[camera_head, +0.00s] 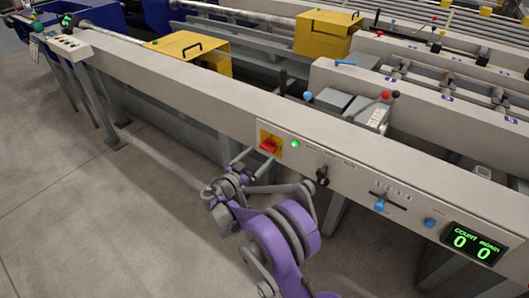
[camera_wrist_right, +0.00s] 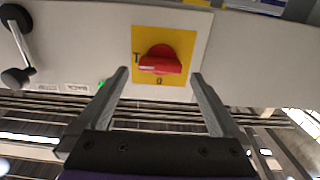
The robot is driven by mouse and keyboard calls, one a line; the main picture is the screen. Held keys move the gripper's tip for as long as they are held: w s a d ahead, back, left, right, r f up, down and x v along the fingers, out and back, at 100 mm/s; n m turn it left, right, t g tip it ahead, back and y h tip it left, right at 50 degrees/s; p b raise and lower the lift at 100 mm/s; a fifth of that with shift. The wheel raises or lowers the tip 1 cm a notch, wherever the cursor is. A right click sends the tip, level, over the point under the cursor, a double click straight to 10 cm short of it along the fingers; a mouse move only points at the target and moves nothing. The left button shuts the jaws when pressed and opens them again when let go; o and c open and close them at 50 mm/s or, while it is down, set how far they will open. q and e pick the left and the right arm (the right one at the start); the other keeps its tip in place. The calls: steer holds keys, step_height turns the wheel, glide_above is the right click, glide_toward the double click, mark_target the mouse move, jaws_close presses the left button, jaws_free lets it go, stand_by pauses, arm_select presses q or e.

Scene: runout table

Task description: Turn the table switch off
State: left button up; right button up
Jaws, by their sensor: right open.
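The table switch is a red rotary knob (camera_head: 268,146) on a yellow plate on the front panel of the runout table (camera_head: 210,100). In the right wrist view the red knob (camera_wrist_right: 160,60) is just beyond the fingertips, with its handle lying about level across the yellow plate (camera_wrist_right: 182,42). My right gripper (camera_head: 246,161) is in front of the switch with its fingers apart. In the wrist view the open gripper (camera_wrist_right: 160,76) has one finger on each side below the knob, and nothing is between them. My left gripper is not in view.
A green lamp (camera_head: 295,143) glows right of the switch. Further right are a black selector (camera_head: 322,175), a blue lever (camera_head: 379,205), a blue button (camera_head: 430,223) and a count display (camera_head: 473,243) reading 0 0. Open floor (camera_head: 90,220) lies left of my arm.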

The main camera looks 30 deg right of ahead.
mark_target(265, 150)
steer(key=shift+x, duration=2.15)
steer(key=c, duration=1.2)
